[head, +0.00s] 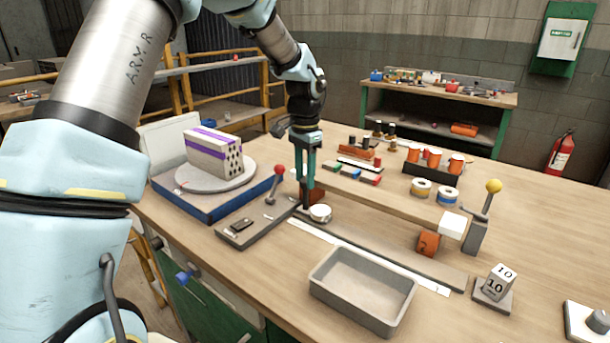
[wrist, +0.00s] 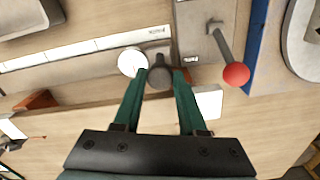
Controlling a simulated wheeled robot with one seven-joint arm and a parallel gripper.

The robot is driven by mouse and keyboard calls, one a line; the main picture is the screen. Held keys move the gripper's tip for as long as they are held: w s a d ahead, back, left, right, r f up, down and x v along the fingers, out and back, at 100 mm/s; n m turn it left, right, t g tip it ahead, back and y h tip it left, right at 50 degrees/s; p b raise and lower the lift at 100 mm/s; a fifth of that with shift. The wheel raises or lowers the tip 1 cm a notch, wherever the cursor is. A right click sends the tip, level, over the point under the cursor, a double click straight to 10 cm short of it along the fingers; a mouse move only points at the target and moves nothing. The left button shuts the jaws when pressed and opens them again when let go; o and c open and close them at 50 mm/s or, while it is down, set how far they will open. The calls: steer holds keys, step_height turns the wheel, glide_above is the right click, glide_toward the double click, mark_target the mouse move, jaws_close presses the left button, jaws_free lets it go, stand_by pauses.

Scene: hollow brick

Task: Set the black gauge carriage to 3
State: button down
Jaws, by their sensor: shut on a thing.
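The black gauge carriage (wrist: 160,76) sits on a long grey rail beside a white scale strip. My gripper (head: 307,198) is shut on its dark upright post; the wrist view shows the post between the two green fingertips (wrist: 164,73). A round white dial (head: 320,213) is beside the post, also in the wrist view (wrist: 132,62). The carriage is at the far-left end of the rail in the head view. The scale strip (head: 425,282) runs along the rail's near side; its marks are too small to read. The fingers hide much of the carriage in the head view.
A grey tray (head: 362,290) stands in front of the rail. An orange block marked 2 (head: 428,244) is by the rail's right part. A red-knobbed lever (head: 279,170) is close left of my gripper. A yellow-knobbed lever (head: 493,187) stands at the right.

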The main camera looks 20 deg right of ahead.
steer(key=shift+s+d, duration=0.1)
stand_by(0.7)
steer(key=s+d, duration=0.6)
steer(key=s, duration=0.4)
steer(key=s+d, duration=0.5)
steer(key=s, duration=0.6)
steer(key=s+d, duration=0.6)
steer(key=s, duration=0.4)
steer(key=shift+s+d, duration=0.3)
steer(key=shift+s+r, duration=0.1)
steer(key=c, duration=0.7)
jaws_free()
steer(key=shift+o, duration=1.2)
step_height(320, 180, up, 11)
steer(key=b, duration=0.2)
